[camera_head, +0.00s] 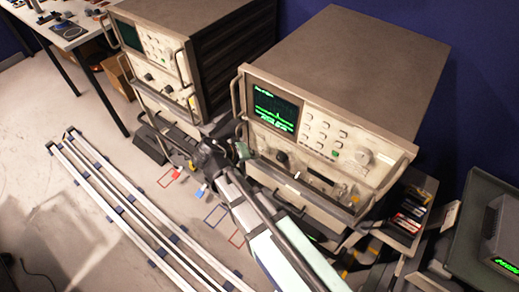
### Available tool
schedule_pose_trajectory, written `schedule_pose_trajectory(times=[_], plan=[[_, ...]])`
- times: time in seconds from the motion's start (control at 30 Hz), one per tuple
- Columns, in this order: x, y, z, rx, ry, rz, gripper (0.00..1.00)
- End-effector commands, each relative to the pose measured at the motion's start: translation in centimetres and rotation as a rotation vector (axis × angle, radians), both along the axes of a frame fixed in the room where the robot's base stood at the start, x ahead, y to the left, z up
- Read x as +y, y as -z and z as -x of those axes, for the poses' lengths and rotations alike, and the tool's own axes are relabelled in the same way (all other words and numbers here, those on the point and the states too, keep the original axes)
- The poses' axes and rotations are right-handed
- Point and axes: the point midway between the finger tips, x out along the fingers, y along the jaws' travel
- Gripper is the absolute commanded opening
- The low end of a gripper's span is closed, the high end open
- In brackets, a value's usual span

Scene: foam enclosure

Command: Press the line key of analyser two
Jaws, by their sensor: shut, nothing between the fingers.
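Two analysers stand side by side; I cannot read which is analyser two. The right analyser (345,70) has a lit green screen (275,108), a panel of pale keys (325,128) and a round knob (364,156). The left analyser (205,35) has a dark screen (127,35). My arm reaches up from the bottom. My gripper (240,149) is shut and empty, at the lower left of the right analyser's front, below its screen. I cannot tell whether it touches the panel. No line key can be made out; the gripper hides part of that corner.
Handles (400,172) stick out from the analyser fronts. Pale rails (120,205) run along the floor at the left. A small shelf with cards or boxes (408,215) and a dark device (503,235) stand at the right. A white table (75,30) is at the back left.

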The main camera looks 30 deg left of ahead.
Motion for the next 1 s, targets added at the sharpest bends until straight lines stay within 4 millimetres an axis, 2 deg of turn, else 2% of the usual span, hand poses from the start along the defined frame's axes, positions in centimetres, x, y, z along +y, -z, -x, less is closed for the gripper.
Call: schedule_pose_trajectory(times=[0.43, 1.0], plan=[[0.0, 0.0, 0.6, 0.000, 0.000, 0.000, 0.00], [0.2, 0.0, 5.6, 0.000, -0.001, 0.001, 0.00]])
